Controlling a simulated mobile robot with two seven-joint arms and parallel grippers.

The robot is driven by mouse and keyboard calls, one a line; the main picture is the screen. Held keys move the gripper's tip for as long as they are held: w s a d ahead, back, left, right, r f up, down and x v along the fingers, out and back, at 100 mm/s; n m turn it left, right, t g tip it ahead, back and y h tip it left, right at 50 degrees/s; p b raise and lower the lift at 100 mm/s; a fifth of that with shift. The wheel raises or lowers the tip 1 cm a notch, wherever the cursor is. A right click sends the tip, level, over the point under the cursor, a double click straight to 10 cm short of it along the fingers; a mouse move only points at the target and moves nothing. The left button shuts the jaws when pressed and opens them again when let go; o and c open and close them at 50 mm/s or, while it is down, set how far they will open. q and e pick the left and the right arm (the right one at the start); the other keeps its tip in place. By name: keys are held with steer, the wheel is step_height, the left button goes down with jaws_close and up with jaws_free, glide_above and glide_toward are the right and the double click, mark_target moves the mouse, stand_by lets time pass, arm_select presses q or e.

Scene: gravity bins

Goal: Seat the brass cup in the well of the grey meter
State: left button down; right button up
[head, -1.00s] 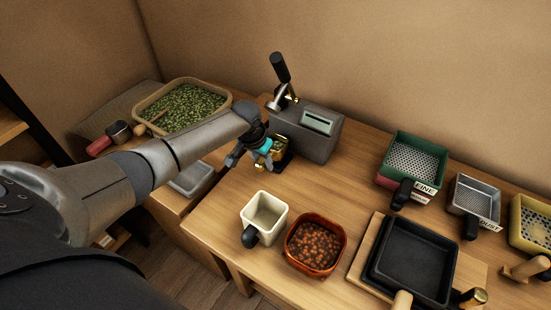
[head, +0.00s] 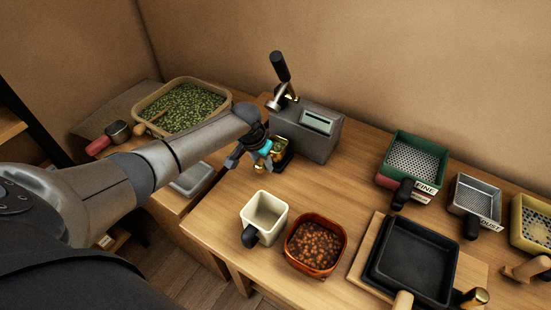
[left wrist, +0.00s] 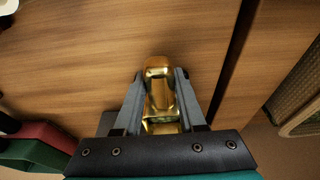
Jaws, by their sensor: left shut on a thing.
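The grey meter (head: 318,145) stands at the back of the table, with a pale display on its slanted top and a lever with a black handle. My left gripper (head: 262,163) is at the meter's left front side, near a dark base piece. In the left wrist view the gripper (left wrist: 160,76) is shut on the shiny brass cup (left wrist: 159,97), which lies between its two grey fingers. In the head view the arm and fingers partly cover the cup and the well, so I cannot tell whether the cup touches the well. My right gripper is not in view.
A cream cup (head: 265,212) and a reddish bowl of brown beans (head: 316,245) stand in front of the meter. A black pan (head: 415,260) and sieves (head: 415,160) are to the right. A basket of green beans (head: 184,104) is at the back left.

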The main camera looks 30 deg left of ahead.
arm_select(q)
steer(key=shift+f, duration=0.5)
stand_by(0.4)
steer(key=shift+c, duration=2)
jaws_free()
steer(key=shift+s+r, duration=0.1)
steer(key=shift+r, duration=0.45)
steer(key=p+v, duration=0.3)
steer(key=v, duration=1.1)
steer(key=shift+s, duration=0.1)
